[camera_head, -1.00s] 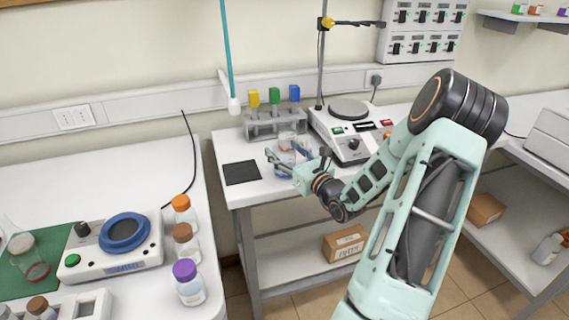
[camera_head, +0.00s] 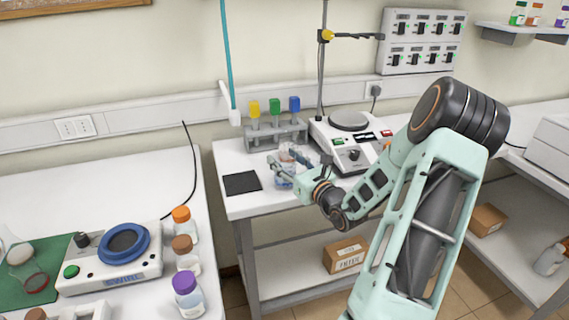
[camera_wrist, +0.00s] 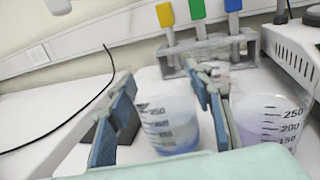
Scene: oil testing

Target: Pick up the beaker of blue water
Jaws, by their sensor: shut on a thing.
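A clear beaker with blue-violet liquid (camera_wrist: 172,128) stands upright between my fingers in the wrist view, its graduations showing. My gripper (camera_wrist: 163,108) is shut on it, one finger on each side. In the head view my gripper (camera_head: 298,160) is over the middle bench, and the beaker (camera_head: 283,181) is partly hidden by it. A second graduated beaker with bluish-violet liquid (camera_wrist: 268,122) stands just right of my right finger in the wrist view. I cannot clearly tell whether the held beaker touches the bench.
A test tube rack (camera_head: 275,137) with yellow, green and blue-topped items stands behind. A hotplate stirrer (camera_head: 350,150) is to the right. A dark pad (camera_head: 241,183) lies to the left. The left bench holds a stirrer (camera_head: 112,262) and several capped bottles.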

